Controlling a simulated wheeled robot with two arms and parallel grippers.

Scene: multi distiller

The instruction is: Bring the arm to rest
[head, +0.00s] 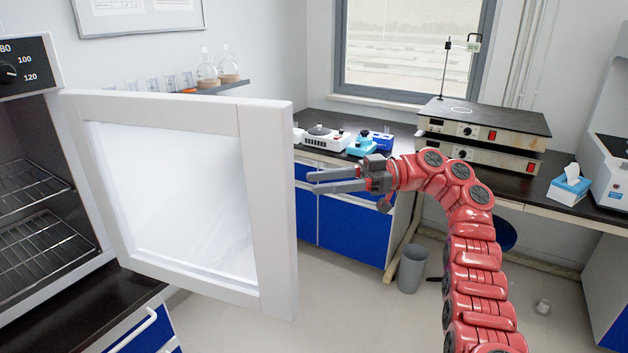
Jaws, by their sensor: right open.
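My right arm is red and jointed and comes in from the bottom right of the head view. Its gripper (318,182) points left, with its two grey fingers apart and nothing between them. The fingertips show just right of the edge of an open white oven door (270,200). I cannot tell whether they touch the door. My left gripper is not in view.
The oven (40,200) at the left stands open, with wire racks inside. A dark bench (400,130) at the back holds small devices and stacked hotplates (480,120). A grey bin (412,268) stands on the floor. Clear floor (360,310) lies below the gripper.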

